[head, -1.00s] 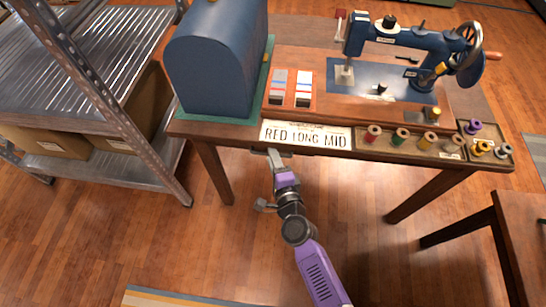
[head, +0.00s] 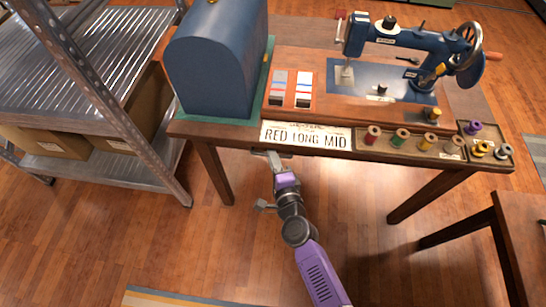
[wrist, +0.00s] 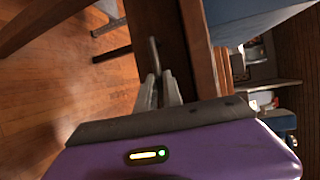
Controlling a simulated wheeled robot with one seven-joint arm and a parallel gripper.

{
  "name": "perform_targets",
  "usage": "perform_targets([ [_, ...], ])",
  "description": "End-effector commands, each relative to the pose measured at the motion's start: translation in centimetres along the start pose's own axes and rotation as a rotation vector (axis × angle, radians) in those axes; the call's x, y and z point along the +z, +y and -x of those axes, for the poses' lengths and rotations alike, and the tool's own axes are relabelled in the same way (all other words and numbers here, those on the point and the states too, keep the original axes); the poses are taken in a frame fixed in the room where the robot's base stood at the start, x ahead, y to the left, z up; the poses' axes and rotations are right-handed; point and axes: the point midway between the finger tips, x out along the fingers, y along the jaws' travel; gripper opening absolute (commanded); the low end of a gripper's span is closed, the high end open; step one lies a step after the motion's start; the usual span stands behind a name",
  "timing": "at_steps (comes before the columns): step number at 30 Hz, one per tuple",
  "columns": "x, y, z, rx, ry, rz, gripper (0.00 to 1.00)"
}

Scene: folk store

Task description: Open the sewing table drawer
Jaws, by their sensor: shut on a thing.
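The wooden sewing table (head: 225,131) stands ahead of me with a blue sewing machine (head: 415,48) on top. The drawer itself is hard to make out, as its front lies under the tabletop edge in the head view. In the wrist view a thin grey bar handle (wrist: 154,56) stands off the dark wooden front (wrist: 172,38). My gripper (wrist: 160,84) is at the near end of this handle with its fingers shut on it. In the head view my gripper (head: 274,160) is just below the table's front edge, under the "RED LONG MID" sign (head: 306,136).
A metal shelf (head: 90,80) with cardboard boxes stands close on the left. A blue domed case (head: 215,60) and a tray of thread spools (head: 410,144) sit on the table. Another wooden table (head: 520,235) is at the right. The floor before the table is clear.

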Motion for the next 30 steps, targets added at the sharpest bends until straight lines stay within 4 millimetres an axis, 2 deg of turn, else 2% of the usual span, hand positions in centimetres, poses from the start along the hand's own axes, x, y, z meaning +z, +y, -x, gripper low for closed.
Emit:
perform_targets([
  [23,-0.1,0.1,0.1,0.002,0.001,0.000,0.00],
  [30,0.7,0.4,1.9,0.004,0.000,0.002,0.00],
])
